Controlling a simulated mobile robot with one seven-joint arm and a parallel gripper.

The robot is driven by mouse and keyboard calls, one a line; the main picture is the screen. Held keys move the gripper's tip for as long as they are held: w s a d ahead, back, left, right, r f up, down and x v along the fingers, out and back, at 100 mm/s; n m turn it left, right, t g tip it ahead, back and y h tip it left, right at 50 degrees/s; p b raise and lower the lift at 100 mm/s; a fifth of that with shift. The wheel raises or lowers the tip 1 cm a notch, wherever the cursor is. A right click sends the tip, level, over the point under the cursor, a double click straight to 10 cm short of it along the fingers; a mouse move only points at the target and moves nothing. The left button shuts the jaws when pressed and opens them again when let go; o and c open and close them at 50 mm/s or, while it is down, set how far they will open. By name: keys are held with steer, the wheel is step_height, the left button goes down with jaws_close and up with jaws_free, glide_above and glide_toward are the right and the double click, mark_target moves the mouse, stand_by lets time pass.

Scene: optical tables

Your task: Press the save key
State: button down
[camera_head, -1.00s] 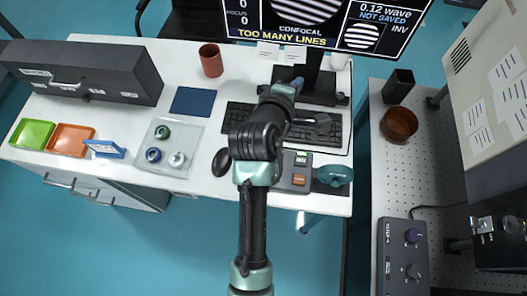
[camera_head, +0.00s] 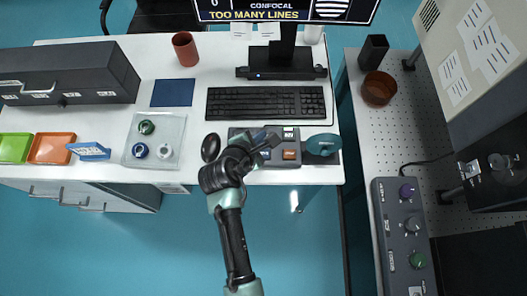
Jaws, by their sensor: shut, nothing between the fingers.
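A small grey key box (camera_head: 309,136) sits at the front edge of the white desk, below the keyboard. An orange key (camera_head: 290,155) shows on its right part, with a small pale label (camera_head: 288,135) above it. A bluish key area shows beside my fingers, partly hidden. No save wording is readable on the keys. My gripper (camera_head: 270,141) is shut and empty, over the left and middle part of the box, to the left of the orange key. I cannot tell whether it touches a key. The monitor (camera_head: 285,10) reads "TOO MANY LINES"; its top is cut off.
A black keyboard (camera_head: 265,103) lies behind the box and a mouse (camera_head: 210,147) to its left. A teal round object (camera_head: 323,144) stands at its right end. A clear tray (camera_head: 155,125) with ring-shaped parts lies left. A perforated table (camera_head: 375,150) stands right, across a gap.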

steer(key=shift+f, duration=0.15)
steer(key=b, duration=0.8)
glide_above(265, 150)
steer(key=s+a, duration=0.1)
steer(key=s, duration=0.1)
step_height(265, 150, down, 7)
steer(key=shift+s, duration=0.1)
steer(key=shift+f+b, duration=0.45)
steer(key=shift+f, duration=0.3)
steer(key=shift+f, duration=0.15)
stand_by(0.5)
steer(key=shift+f, duration=0.25)
steer(key=shift+f, duration=0.45)
stand_by(0.8)
steer(key=shift+r+p, duration=0.9)
steer(key=shift+p, duration=0.05)
